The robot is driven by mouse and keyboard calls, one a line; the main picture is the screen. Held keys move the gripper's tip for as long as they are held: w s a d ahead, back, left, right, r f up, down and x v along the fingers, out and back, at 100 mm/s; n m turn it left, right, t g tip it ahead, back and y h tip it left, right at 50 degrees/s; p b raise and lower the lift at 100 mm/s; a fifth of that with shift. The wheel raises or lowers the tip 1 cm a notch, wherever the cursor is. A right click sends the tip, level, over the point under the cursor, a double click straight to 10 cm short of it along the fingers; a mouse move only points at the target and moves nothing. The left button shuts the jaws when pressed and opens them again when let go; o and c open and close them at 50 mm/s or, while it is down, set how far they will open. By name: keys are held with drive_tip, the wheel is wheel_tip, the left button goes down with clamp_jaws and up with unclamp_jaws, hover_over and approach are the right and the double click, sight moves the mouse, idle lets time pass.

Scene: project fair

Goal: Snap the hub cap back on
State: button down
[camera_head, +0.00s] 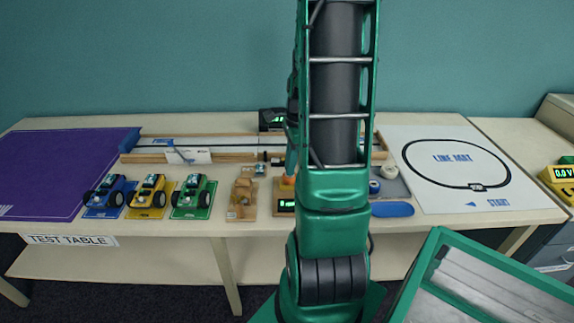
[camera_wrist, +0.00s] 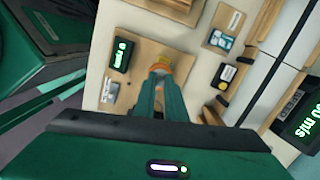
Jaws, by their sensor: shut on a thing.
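My gripper (camera_wrist: 161,76) points down over a wooden board (camera_wrist: 145,50) in the wrist view. Its green fingers are closed on a small round orange thing (camera_wrist: 163,63), with a pale part between the tips. This may be the hub cap, but its shape is mostly hidden by the fingers. In the head view an orange bit (camera_head: 287,181) shows just left of my arm, which hides most of the board. Three toy cars, blue (camera_head: 108,194), yellow (camera_head: 148,194) and green (camera_head: 190,197), stand on matching plates at the left. I cannot make out a wheel lacking its cap.
The board carries a box with a green display (camera_wrist: 122,55) and a small grey block (camera_wrist: 110,90). A wooden-railed track (camera_head: 210,146) runs behind. A purple mat (camera_head: 60,170) lies left, a white line mat (camera_head: 450,165) right. A green-rimmed tray (camera_head: 432,250) is in front.

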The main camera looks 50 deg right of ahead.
idle(0.4)
drive_tip(key=c, duration=1.3)
unclamp_jaws()
drive_tip(key=shift+o, duration=0.2)
drive_tip(key=shift+r, duration=3.45)
clamp_jaws()
